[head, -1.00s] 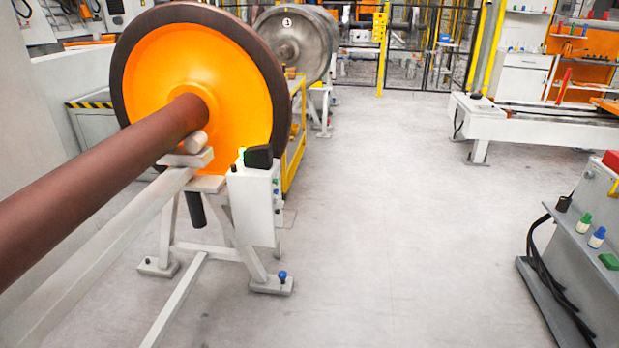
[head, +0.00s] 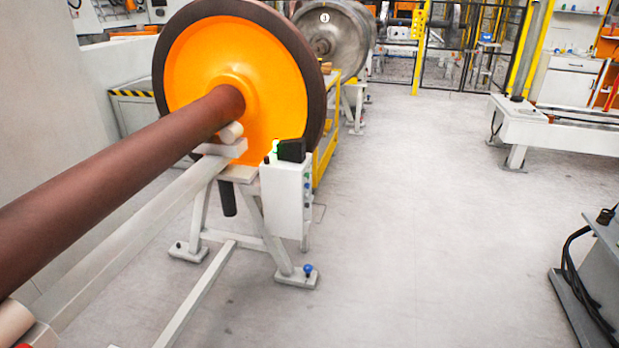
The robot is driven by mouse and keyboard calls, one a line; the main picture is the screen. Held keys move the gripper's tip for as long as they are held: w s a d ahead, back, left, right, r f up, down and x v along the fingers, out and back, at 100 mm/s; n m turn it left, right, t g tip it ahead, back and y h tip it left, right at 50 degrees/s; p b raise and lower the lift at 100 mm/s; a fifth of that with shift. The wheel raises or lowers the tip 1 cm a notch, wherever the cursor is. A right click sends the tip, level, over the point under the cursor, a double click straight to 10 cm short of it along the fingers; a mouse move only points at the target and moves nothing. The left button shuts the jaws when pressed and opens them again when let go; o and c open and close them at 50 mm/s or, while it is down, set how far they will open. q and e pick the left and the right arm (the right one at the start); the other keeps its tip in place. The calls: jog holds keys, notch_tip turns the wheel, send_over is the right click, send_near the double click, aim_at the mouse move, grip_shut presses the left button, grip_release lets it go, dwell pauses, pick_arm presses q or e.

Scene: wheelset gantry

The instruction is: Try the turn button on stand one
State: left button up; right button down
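A white stand (head: 236,173) holds a brown axle (head: 120,155) with a large orange wheel (head: 250,75); the axle rests on rollers. A white control box (head: 282,200) is fixed to the stand's right end. Small coloured buttons (head: 307,180) show on the box's right side, seen at a steep angle; which one is the turn button I cannot tell. A black part and a green light (head: 276,147) sit on top of the box. Neither of my grippers is in view.
Open grey floor (head: 420,220) lies right of the stand. A grey cabinet with black cables (head: 590,280) stands at the lower right. A white bench frame (head: 540,122) is at the back right. A steel wheel (head: 330,45) and fence stand behind.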

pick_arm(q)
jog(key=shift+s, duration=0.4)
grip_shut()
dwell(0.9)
